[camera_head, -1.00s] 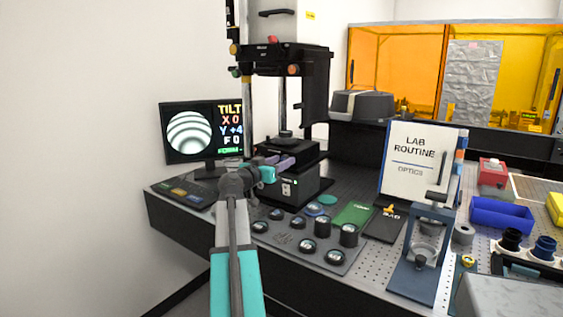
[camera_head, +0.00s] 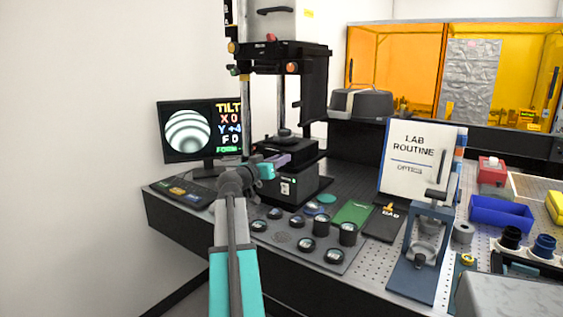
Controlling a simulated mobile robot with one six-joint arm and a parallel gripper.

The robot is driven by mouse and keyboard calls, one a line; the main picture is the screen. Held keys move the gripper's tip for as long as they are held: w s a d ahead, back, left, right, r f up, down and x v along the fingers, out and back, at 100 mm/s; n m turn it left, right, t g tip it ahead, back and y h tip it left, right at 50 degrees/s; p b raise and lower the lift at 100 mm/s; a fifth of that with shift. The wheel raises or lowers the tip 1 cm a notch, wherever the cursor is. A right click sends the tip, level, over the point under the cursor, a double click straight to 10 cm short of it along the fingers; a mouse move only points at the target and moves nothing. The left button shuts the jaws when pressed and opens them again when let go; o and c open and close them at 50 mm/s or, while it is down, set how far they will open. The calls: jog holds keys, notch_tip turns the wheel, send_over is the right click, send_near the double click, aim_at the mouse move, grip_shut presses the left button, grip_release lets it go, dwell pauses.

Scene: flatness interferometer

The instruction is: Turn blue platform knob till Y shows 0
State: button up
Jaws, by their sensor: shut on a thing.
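The monitor (camera_head: 189,130) at the left shows curved fringes and the readout X 0, Y +4, F 0. The black sample platform (camera_head: 270,148) sits under the interferometer column. My gripper (camera_head: 284,161) is at the platform's front side, its purple fingers shut. The blue platform knob is hidden at the fingers, so the grip itself cannot be seen directly. My arm reaches up from the bottom of the picture.
A tray (camera_head: 270,238) of round optics lies in front of the interferometer, with a green pad (camera_head: 352,213) beside it. A keypad (camera_head: 184,192) lies left of my arm. The LAB ROUTINE sign (camera_head: 412,160) and a small press (camera_head: 424,245) stand to the right.

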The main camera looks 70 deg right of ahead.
jog(key=shift+a+f+n, duration=0.1)
jog(key=shift+f+n, duration=0.05)
jog(key=shift+n, duration=1.85)
jog(key=shift+a+f+n, duration=0.1)
jog(key=shift+f+n, duration=0.05)
jog(key=shift+n, duration=1.85)
jog(key=o, duration=1)
jog(key=shift+a+r, duration=0.1)
jog(key=shift+a, duration=0.05)
jog(key=shift+o, duration=0.2)
jog(key=shift+r, duration=0.1)
jog(key=shift+w, duration=0.1)
